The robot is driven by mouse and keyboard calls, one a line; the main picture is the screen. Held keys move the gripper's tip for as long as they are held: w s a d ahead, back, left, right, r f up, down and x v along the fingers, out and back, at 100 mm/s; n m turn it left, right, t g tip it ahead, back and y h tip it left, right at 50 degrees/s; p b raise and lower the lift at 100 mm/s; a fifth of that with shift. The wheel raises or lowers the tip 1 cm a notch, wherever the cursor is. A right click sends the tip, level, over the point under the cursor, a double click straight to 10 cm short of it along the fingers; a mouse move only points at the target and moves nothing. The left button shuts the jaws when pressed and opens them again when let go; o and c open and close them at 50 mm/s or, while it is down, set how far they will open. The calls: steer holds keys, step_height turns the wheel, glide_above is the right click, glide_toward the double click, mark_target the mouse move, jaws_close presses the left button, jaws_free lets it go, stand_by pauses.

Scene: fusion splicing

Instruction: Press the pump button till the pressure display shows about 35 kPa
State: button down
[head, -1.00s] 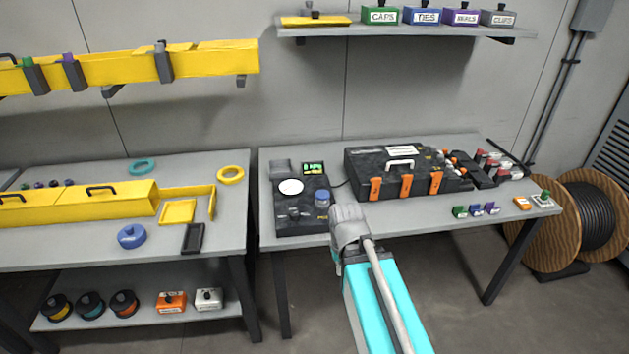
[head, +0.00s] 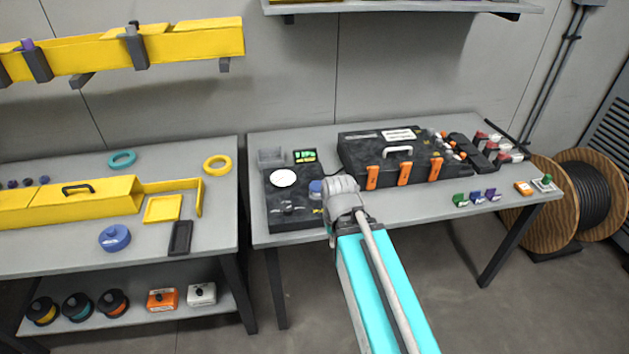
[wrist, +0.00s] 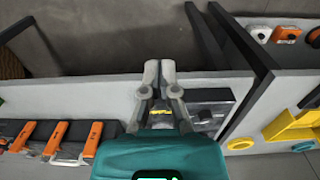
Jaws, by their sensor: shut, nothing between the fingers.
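The black pump unit (head: 290,222) sits at the left end of the right table, with a white round dial (head: 284,178) on top. A blue round part (head: 316,187), possibly the pump button, is at its right side, partly covered by my arm's end. A small lit green display (head: 305,156) stands behind; its reading is too small to tell. In the wrist view my gripper (wrist: 160,68) is shut and empty, with its fingertips over the table's front edge. The pump unit (wrist: 208,98) shows beside and partly behind the fingers. Contact with the button cannot be seen.
A black case (head: 368,150) with orange latches lies to the right of the pump unit. Small coloured blocks (head: 476,196) lie near the front edge. The left table holds yellow trays (head: 165,209) and a blue roll (head: 115,238). A cable spool (head: 595,195) stands at the right.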

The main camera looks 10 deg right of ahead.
step_height(320, 180, up, 10)
steer(key=r+n+p, duration=0.1)
steer(key=n+p, duration=1)
steer(key=n, duration=0.7)
glide_above(317, 185)
steer(key=shift+s+f, duration=0.15)
steer(key=shift+f, duration=0.1)
steer(key=shift+f+b, duration=0.2)
steer(key=shift+b, duration=0.2)
step_height(317, 185, down, 14)
steer(key=b, duration=1.3)
steer(key=shift+r+b, duration=0.15)
steer(key=shift+b, duration=0.2)
